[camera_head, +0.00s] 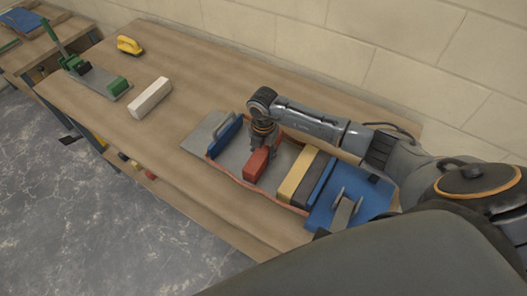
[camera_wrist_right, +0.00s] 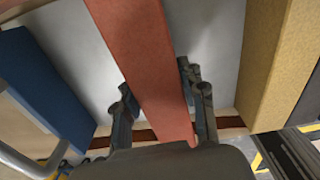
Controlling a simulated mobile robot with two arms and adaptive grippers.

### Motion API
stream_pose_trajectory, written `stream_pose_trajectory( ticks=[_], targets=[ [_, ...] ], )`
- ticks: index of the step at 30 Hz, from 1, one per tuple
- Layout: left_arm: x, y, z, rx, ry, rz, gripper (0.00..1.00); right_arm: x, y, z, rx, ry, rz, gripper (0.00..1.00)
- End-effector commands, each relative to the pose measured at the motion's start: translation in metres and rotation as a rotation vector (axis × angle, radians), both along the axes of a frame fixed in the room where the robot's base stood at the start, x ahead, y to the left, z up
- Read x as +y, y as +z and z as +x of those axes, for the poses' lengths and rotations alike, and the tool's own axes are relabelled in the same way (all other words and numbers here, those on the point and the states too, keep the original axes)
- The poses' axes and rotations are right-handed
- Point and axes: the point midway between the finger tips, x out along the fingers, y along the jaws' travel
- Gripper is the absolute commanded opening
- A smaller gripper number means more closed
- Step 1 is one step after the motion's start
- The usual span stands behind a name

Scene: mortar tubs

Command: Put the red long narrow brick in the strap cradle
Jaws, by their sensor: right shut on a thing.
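The red long narrow brick (camera_head: 256,164) is in the jaws of my right gripper (camera_head: 263,150), over the pale floor of the strap cradle (camera_head: 232,176). The cradle has a reddish-brown strap edge. The red brick lies between a blue brick (camera_head: 225,135) on the left and a yellow brick (camera_head: 298,173) on the right, apart from both. In the wrist view my right gripper (camera_wrist_right: 160,95) has a finger on each side of the red brick (camera_wrist_right: 150,60). I cannot tell whether the brick touches the cradle floor. My left gripper is not in view.
A dark brick and another blue one (camera_head: 321,180) stand right of the yellow brick. A blue plate with grey uprights (camera_head: 370,205) is beyond them. A white brick (camera_head: 150,97), a green clamp (camera_head: 90,76) and a yellow handled tool (camera_head: 129,45) are at the left. Bench between is clear.

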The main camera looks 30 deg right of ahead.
Motion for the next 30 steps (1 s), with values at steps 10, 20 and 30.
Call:
stream_pose_trajectory(
  ticks=[10, 20, 30],
  targets=[
    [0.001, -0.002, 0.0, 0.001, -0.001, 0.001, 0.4, 0.0, 0.0, 0.001, -0.004, 0.0, 0.001, 0.0],
    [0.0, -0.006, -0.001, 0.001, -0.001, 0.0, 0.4, 0.0, -0.006, 0.001, -0.003, 0.0, 0.001, 0.0],
    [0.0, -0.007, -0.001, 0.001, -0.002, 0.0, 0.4, 0.0, -0.008, 0.001, -0.002, 0.0, 0.001, 0.67]
  ],
)
